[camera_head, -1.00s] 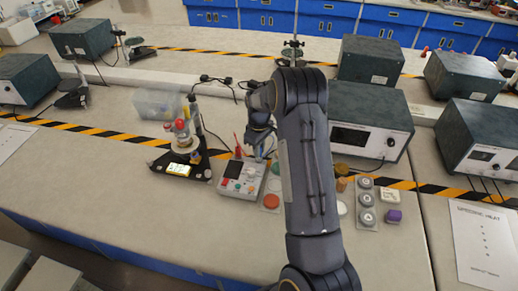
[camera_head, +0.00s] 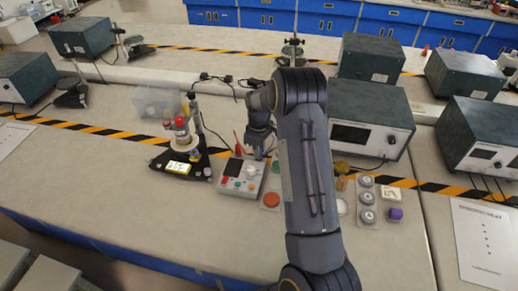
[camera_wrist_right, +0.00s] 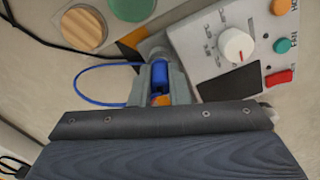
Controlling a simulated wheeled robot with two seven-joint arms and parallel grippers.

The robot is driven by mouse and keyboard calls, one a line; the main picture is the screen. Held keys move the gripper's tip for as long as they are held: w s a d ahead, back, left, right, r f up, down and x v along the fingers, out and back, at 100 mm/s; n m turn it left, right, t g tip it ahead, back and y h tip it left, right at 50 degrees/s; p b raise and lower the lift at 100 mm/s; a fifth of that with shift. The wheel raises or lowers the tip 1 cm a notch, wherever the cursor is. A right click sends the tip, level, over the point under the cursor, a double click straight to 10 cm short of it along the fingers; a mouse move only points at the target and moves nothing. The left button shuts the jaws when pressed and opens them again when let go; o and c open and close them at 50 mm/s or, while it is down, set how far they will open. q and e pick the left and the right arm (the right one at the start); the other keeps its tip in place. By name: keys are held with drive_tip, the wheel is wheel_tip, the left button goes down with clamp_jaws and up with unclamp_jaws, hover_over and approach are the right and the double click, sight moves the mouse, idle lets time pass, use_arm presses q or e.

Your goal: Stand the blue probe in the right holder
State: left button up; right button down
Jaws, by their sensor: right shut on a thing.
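The blue probe (camera_wrist_right: 160,75) is between the fingers of my right gripper (camera_wrist_right: 160,96) in the right wrist view, and its blue cable loops out to the left. My right gripper (camera_head: 260,150) is shut on it, just behind the right edge of the meter box (camera_head: 240,188). A grey holder-like part (camera_wrist_right: 153,46) shows just past the fingers, beside the box. I cannot tell whether the probe's tip is inside it. A red probe (camera_head: 238,148) stands upright at the box's back left. My left gripper is not in view.
A black stand with a lit display (camera_head: 181,168) is left of the box. A red-orange disc (camera_head: 271,200) lies to its right. A large instrument (camera_head: 365,120) stands behind my arm. The front bench is clear at left.

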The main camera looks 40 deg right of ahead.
drive_tip(key=shift+f+b, duration=0.3)
drive_tip(key=shift+f, duration=0.05)
drive_tip(key=c, duration=1.3)
unclamp_jaws()
drive_tip(key=shift+o, duration=0.3)
drive_tip(key=shift+o, duration=0.9)
drive_tip(key=shift+r, duration=0.15)
drive_tip(key=shift+r+p, duration=2.3)
drive_tip(key=shift+r, duration=1.35)
